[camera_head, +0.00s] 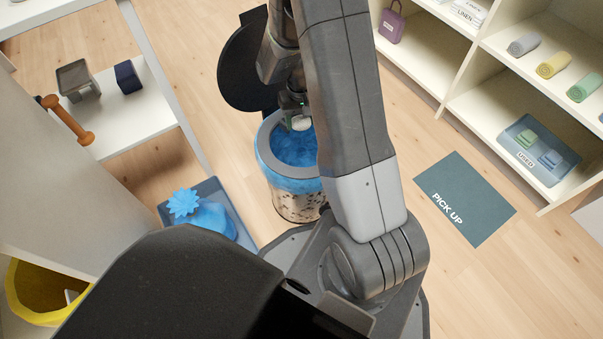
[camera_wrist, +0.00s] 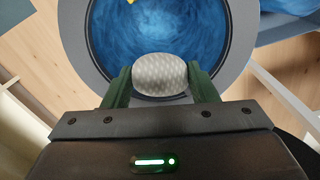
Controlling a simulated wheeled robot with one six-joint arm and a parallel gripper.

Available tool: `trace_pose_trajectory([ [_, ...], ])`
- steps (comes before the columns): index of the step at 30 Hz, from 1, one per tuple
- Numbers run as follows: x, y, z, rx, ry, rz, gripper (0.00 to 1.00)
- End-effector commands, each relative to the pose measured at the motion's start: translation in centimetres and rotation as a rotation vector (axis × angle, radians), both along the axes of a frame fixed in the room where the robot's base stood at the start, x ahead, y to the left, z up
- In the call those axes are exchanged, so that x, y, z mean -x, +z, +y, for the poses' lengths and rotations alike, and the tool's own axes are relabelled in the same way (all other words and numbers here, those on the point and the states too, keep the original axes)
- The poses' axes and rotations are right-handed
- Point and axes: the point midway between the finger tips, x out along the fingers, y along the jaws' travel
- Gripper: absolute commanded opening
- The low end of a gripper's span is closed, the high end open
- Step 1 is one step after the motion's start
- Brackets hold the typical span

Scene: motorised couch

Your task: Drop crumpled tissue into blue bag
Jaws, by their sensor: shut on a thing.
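The crumpled tissue is a white, textured wad (camera_wrist: 160,74) in the wrist view, pinched between the two dark green fingers of my gripper (camera_wrist: 160,88). In the head view the tissue (camera_head: 301,123) shows as a small white spot below my gripper (camera_head: 297,112). The blue bag (camera_head: 292,148) lines a round bin with a grey rim and a speckled, see-through lower wall. In the wrist view the blue bag (camera_wrist: 158,30) lies open behind the tissue. My gripper is over the bin's opening. Part of the bin is hidden behind my arm.
A tray (camera_head: 240,222) with a blue bundle stands on the floor left of the bin. A dark round lid (camera_head: 242,68) is behind the bin. A "PICK UP" mat (camera_head: 463,198) and shelves (camera_head: 440,60) are to the right. A yellow container (camera_head: 30,290) is lower left.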

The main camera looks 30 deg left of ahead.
Motion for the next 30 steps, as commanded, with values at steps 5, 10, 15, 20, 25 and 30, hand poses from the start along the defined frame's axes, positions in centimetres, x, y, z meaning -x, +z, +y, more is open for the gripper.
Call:
trace_pose_trajectory([
  [5,0.0,-1.3,0.0,0.000,0.001,0.000,0.32],
  [10,0.0,-3.3,0.0,0.000,0.000,0.000,0.32],
  [15,0.0,-5.3,0.0,0.001,0.000,0.001,0.32],
  [20,0.0,-6.0,0.0,0.000,0.000,0.000,0.32],
  [25,0.0,-5.9,0.0,-0.001,-0.001,-0.001,0.32],
  [30,0.0,-5.9,0.0,-0.001,-0.001,-0.001,0.72],
])
